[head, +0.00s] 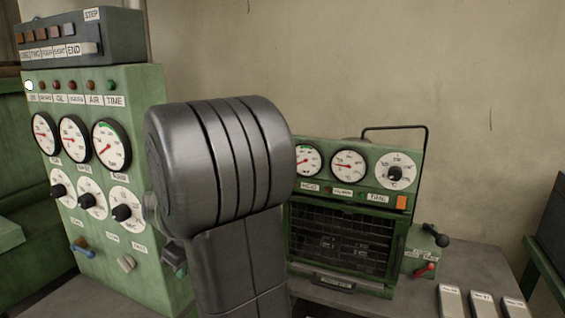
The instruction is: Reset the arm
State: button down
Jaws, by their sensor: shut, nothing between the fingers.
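A thick dark grey link of my own arm stands upright in the middle of the head view, close to the camera. It hides part of the bench and the edges of the equipment behind it. My gripper is not in this view, so its fingers cannot be seen.
A green control panel (145,95) with dials and knobs stands at the left, a grey button box (115,22) on top. Behind my arm to the right is a green oven-like unit (408,165) with gauges and a dark grille. Labelled pale blocks (482,304) lie at the bench's right.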

jog(key=shift+m, duration=0.7)
jog(key=w+a, duration=0.1)
jog(key=w+a+r, duration=0.1)
jog(key=a, duration=0.1)
jog(key=shift+w+r, duration=0.1)
jog(key=shift+w, duration=0.3)
jog(key=shift+d+p, duration=0.1)
jog(key=shift+p, duration=0.2)
